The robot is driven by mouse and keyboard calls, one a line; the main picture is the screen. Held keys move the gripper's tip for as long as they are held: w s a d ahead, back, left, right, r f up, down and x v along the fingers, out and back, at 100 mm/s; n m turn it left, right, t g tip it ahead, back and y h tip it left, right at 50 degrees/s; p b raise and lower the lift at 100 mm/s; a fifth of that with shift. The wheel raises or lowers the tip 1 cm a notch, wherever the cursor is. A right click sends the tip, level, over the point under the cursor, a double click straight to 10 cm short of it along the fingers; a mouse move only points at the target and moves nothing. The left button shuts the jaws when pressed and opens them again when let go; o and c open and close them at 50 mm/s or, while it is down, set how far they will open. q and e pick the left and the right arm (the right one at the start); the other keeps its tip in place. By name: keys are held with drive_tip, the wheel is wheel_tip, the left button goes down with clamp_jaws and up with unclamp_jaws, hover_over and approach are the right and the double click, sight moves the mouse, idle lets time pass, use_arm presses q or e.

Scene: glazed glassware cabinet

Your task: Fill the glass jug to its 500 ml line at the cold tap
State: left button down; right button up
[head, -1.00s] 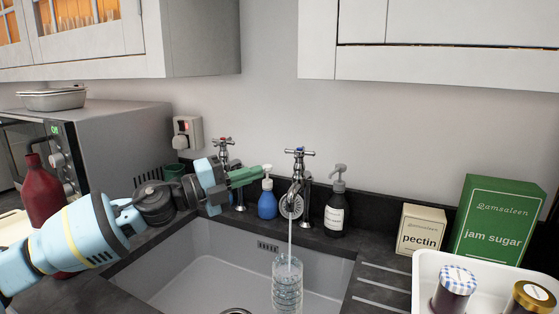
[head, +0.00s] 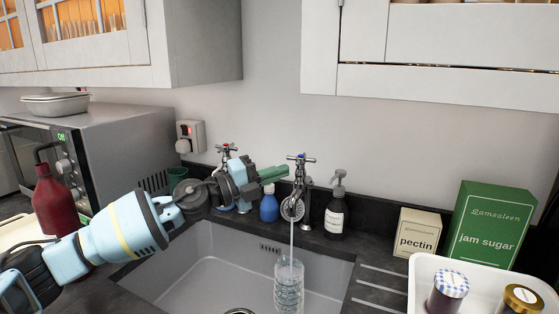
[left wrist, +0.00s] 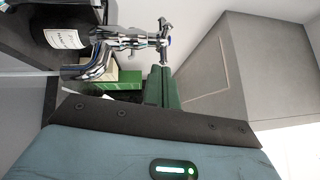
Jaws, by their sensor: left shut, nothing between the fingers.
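The cold tap (head: 300,180), with a blue-marked cross handle (head: 300,159), is running. Its stream falls into the clear glass jug (head: 289,284), upright in the sink (head: 207,260). The jug's bottom is cut off by the frame, and I cannot read its water level or 500 ml line. My left gripper (head: 284,171) is shut and empty, its green fingers just left of the cold tap, below the handle. In the left wrist view the fingers (left wrist: 163,88) point at the cold tap (left wrist: 120,43); I cannot tell whether they touch it. My right gripper is not in view.
The red-marked hot tap (head: 226,150) stands behind my left gripper. A blue soap bottle (head: 268,206) and a dark pump bottle (head: 335,212) flank the cold tap. A white tray with jars (head: 425,280), pectin (head: 418,235) and jam sugar (head: 486,232) are at the right.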

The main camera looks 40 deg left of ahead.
use_arm(q)
drive_tip(key=shift+w+a+r, duration=0.1)
drive_tip(key=shift+w+a, duration=0.15)
drive_tip(key=shift+w, duration=0.3)
drive_tip(key=shift+w+a+r, duration=0.15)
drive_tip(key=shift+w+a, duration=0.05)
drive_tip(key=shift+w, duration=0.35)
drive_tip(key=shift+w+a+r, duration=0.1)
drive_tip(key=shift+w+a, duration=0.15)
drive_tip(key=shift+w, duration=0.3)
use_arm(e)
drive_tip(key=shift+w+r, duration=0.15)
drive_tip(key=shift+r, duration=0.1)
use_arm(q)
drive_tip(key=shift+f, duration=0.1)
